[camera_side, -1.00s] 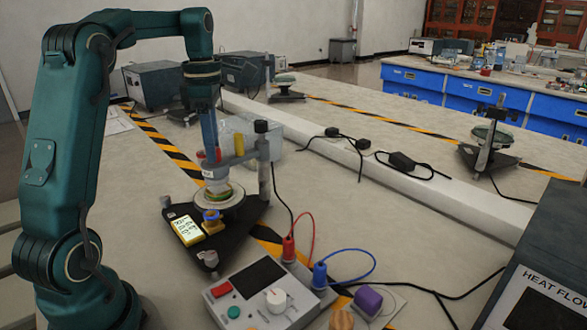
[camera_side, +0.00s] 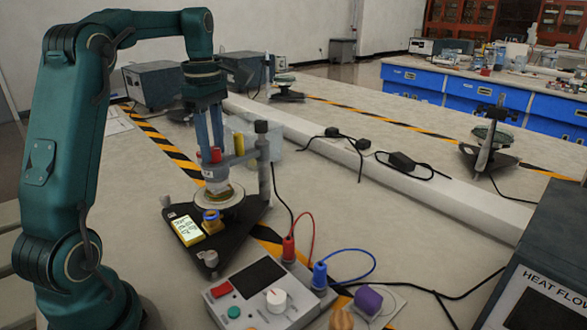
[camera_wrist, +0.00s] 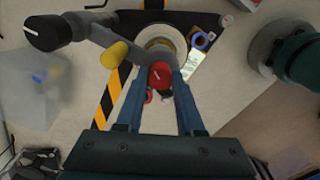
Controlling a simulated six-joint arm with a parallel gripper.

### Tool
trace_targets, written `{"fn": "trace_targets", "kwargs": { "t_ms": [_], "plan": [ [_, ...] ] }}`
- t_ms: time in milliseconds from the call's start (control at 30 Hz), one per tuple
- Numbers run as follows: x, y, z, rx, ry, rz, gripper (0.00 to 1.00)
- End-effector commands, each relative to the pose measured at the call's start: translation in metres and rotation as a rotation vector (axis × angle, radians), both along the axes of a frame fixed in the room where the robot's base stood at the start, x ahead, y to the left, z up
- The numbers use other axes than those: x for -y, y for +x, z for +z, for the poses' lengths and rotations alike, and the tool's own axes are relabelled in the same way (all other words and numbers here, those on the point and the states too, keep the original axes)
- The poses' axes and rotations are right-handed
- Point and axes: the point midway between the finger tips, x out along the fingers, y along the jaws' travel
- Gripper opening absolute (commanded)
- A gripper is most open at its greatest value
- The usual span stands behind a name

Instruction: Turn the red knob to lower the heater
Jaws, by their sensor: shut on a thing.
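The red knob (camera_side: 216,155) sits at the end of the grey arm of a small stand (camera_side: 264,165), above a round pale plate. My gripper (camera_side: 210,152) points straight down and is shut on the knob; the fingertips also show in the wrist view (camera_wrist: 160,82). Below the knob, a pale piece (camera_side: 217,186), perhaps the heater, hangs at the plate (camera_side: 222,202). The gap between them cannot be made out.
A yellow-framed display (camera_side: 188,230) and a blue-ringed part (camera_side: 211,217) are on the black base. A control box (camera_side: 262,293) with red and blue leads is in front. A clear bin (camera_side: 260,140) stands behind.

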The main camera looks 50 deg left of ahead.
Motion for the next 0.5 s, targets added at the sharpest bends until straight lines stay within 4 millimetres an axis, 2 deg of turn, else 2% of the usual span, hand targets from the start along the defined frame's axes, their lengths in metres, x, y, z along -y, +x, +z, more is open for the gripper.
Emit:
{"fn": "trace_targets", "kwargs": {
  "t_ms": [500],
  "plan": [
    [0.0002, -0.0002, 0.0011, 0.002, 0.001, -0.489, 0.0]
  ]
}}
